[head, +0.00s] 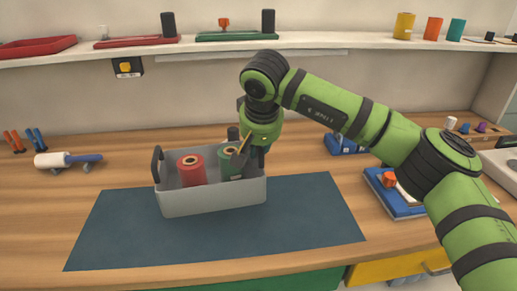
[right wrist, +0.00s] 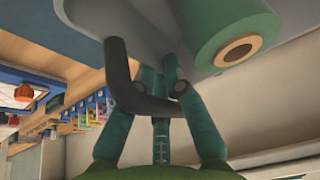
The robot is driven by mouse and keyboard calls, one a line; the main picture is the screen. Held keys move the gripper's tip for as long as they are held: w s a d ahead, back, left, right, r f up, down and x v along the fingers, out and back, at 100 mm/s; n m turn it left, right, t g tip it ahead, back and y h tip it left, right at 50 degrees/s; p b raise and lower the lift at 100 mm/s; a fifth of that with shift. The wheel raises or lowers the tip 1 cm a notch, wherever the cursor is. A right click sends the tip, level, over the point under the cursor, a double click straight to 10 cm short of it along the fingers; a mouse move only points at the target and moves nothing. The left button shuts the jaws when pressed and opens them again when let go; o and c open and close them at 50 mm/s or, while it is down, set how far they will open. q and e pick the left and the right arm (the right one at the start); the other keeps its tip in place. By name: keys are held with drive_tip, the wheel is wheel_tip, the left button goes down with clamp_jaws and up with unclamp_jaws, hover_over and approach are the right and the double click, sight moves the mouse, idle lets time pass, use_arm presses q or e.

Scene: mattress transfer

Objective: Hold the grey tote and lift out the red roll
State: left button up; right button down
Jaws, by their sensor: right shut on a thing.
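The grey tote (head: 212,197) stands on the blue mat, with a dark handle at each end. The red roll (head: 191,172) stands upright in its left part, its brown core facing up. My right gripper (head: 257,156) is at the tote's right end, pointing down. In the right wrist view, my right gripper (right wrist: 161,85) is shut on the dark handle (right wrist: 121,72) of the tote. In the head view my arm partly hides this handle. My left gripper is in neither view.
A green roll (head: 226,160) stands beside the red roll, close to my right gripper. The blue mat (head: 310,220) is bare to the right and front. A white roller (head: 58,159) lies at left, a blue tray (head: 394,204) at right. A shelf (head: 330,40) runs behind.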

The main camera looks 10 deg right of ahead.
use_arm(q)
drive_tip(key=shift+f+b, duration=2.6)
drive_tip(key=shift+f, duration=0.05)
use_arm(e)
drive_tip(key=shift+f, duration=4)
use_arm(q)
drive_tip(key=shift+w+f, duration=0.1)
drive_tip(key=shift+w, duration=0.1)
use_arm(e)
drive_tip(key=shift+f, duration=0.2)
drive_tip(key=shift+f+b, duration=0.6)
drive_tip(key=shift+f, duration=0.15)
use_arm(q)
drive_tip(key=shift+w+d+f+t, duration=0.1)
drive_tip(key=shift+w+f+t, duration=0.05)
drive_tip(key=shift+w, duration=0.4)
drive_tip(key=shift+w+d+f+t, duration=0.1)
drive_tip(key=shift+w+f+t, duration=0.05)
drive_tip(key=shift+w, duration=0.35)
